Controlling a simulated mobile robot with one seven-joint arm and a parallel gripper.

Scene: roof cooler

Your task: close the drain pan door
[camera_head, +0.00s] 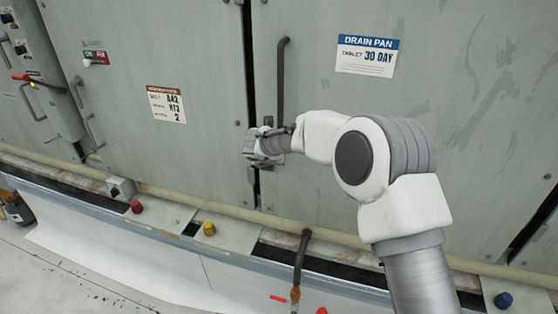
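The drain pan door (430,110) is a large grey-green panel with a blue and white "DRAIN PAN 30 DAY" label (367,56). A dark vertical gap shows along its left edge, beside the neighbouring panel. A long dark vertical handle (281,85) is on the door near that edge. My gripper (258,148) is at the gap, by the lower end of the handle. Its fingers are small and partly hidden by my wrist, so I cannot tell whether they are open or touching the door. My arm covers part of the door's lower area.
A neighbouring panel (150,50) with a brown label stands to the left. A pale pipe (190,196) runs along the base. Red (137,206), yellow (209,228) and blue (503,300) caps and a dark hose (301,258) sit below. Open floor shows at lower left.

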